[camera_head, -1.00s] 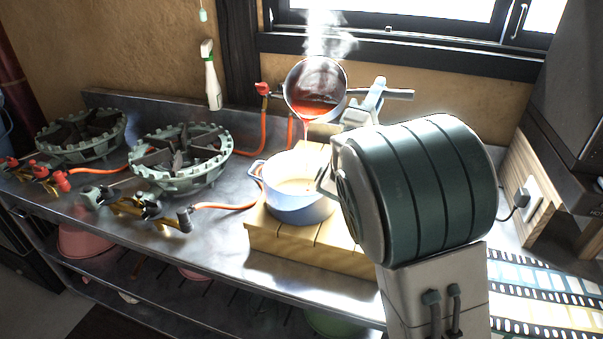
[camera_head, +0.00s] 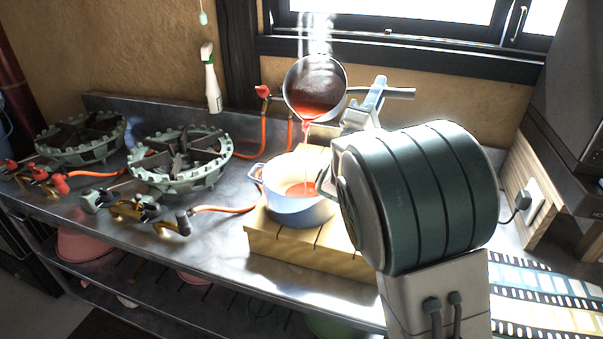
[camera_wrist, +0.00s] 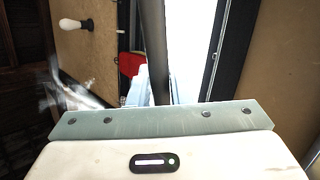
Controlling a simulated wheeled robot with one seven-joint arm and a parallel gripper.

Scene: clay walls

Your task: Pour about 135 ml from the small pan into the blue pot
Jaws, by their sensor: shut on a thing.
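The small pan (camera_head: 317,84) is a dark metal pan, tilted steeply above the pot with its opening toward the camera. Red-orange liquid lies at its lower rim, and a thin stream falls from it. The blue pot (camera_head: 292,211) stands upright on a wooden board, and red liquid shows inside it. My gripper (camera_head: 374,92) is shut on the pan's handle (camera_head: 396,93), right of the pan body. In the wrist view the handle (camera_wrist: 154,50) runs up from the gripper; the fingertips are mostly hidden there.
The wooden board (camera_head: 275,240) lies on the steel counter (camera_head: 225,225). Two green gas burners (camera_head: 180,160) with orange hoses are at the left. A window is behind the pan. A film-strip mat (camera_head: 545,300) and a wall socket (camera_head: 533,197) are at the right.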

